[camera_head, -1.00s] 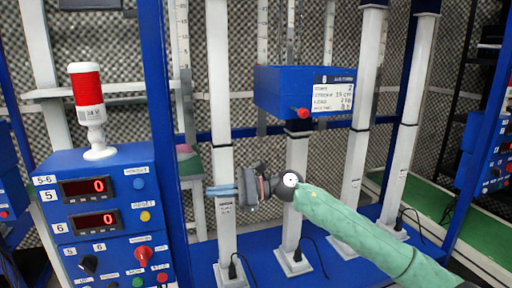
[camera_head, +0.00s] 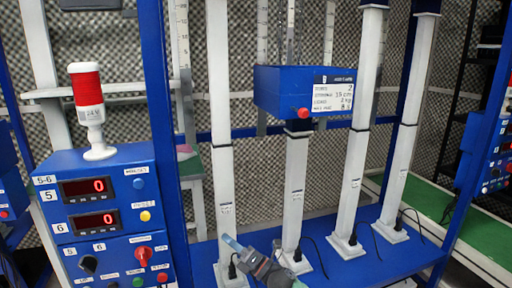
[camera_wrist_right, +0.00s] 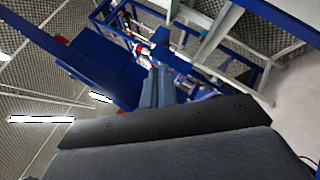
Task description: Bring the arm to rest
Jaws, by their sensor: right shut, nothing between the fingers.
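My right gripper (camera_head: 232,243) shows at the bottom middle of the head view, in front of the blue base shelf (camera_head: 356,262) and the foot of a white column (camera_head: 224,200). Its fingers are together and hold nothing. In the right wrist view the closed fingers (camera_wrist_right: 157,88) point away from the dark gripper body, with blue framework beyond them. Most of my right arm is below the head view's edge. My left gripper is not in view.
A blue control box (camera_head: 104,215) with red displays and a red-and-white beacon (camera_head: 89,105) stands at left. A blue box (camera_head: 290,92) sits on a white column. More white columns (camera_head: 349,190) stand to the right. A green surface (camera_head: 428,208) lies at far right.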

